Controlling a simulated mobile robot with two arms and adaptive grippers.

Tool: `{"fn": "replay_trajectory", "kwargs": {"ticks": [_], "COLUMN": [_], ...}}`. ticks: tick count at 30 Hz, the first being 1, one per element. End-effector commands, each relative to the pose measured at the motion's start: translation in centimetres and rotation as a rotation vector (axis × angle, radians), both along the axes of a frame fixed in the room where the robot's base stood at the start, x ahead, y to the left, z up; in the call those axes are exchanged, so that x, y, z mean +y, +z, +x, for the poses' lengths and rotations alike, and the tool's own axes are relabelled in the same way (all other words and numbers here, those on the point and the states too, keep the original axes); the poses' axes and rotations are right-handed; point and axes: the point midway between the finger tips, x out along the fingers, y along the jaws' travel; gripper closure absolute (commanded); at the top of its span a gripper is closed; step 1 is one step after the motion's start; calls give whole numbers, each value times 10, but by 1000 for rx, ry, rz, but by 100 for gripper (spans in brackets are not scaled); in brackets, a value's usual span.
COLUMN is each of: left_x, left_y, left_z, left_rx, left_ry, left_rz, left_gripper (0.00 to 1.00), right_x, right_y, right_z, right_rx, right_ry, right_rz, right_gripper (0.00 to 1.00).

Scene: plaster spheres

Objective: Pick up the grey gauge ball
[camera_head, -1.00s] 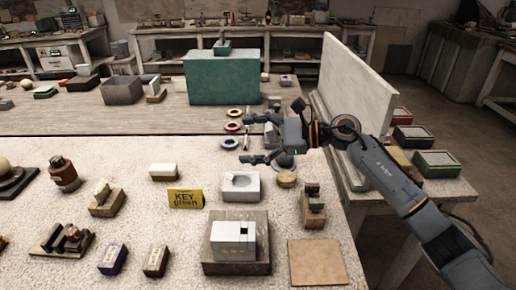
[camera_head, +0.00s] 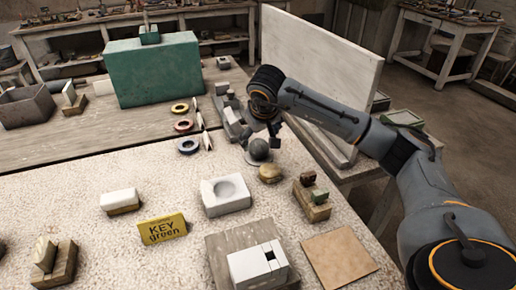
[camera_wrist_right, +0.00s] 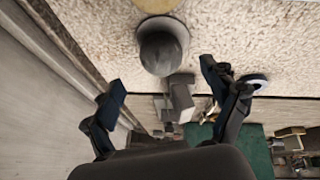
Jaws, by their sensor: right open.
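The grey gauge ball (camera_head: 259,149) sits at the right side of the pale speckled table top, on what looks like a low round grey base. In the right wrist view the ball (camera_wrist_right: 160,52) lies beyond the gap between the fingertips. My right gripper (camera_head: 256,126) is just behind and above the ball in the head view, partly hidden by its own wrist. Its two fingers (camera_wrist_right: 161,74) are spread apart with nothing between them. I cannot tell whether a finger touches the ball. My left gripper is not in view.
A tan round piece (camera_head: 270,173) stands close in front of the ball. A white block with a round hollow (camera_head: 228,208) and a yellow "KEY green" sign (camera_head: 162,229) lie nearer. Coloured rings (camera_head: 183,126) lie behind left. A tall pale panel (camera_head: 320,60) stands behind the arm.

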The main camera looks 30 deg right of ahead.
Motion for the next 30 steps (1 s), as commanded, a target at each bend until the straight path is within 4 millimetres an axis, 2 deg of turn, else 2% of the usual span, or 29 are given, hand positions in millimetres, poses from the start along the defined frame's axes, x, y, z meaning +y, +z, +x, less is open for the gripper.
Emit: {"fn": "replay_trajectory", "kwargs": {"ticks": [5,9,15,23,26,30], "left_x": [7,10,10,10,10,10], "left_y": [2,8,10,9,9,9], "left_z": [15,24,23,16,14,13], "left_rx": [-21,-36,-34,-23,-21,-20], "left_ry": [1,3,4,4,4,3], "left_rz": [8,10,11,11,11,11], "left_gripper": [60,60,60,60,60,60], "right_x": [-2,-5,-10,-11,-11,-11], "right_y": [-11,-28,-52,-55,-55,-55], "right_z": [4,11,21,22,22,22], "right_rx": [1,4,1,-1,-1,-1], "right_ry": [-1,-1,0,1,1,0], "right_rz": [1,4,2,1,1,1], "right_gripper": [15,15,15,15,31,59]}}
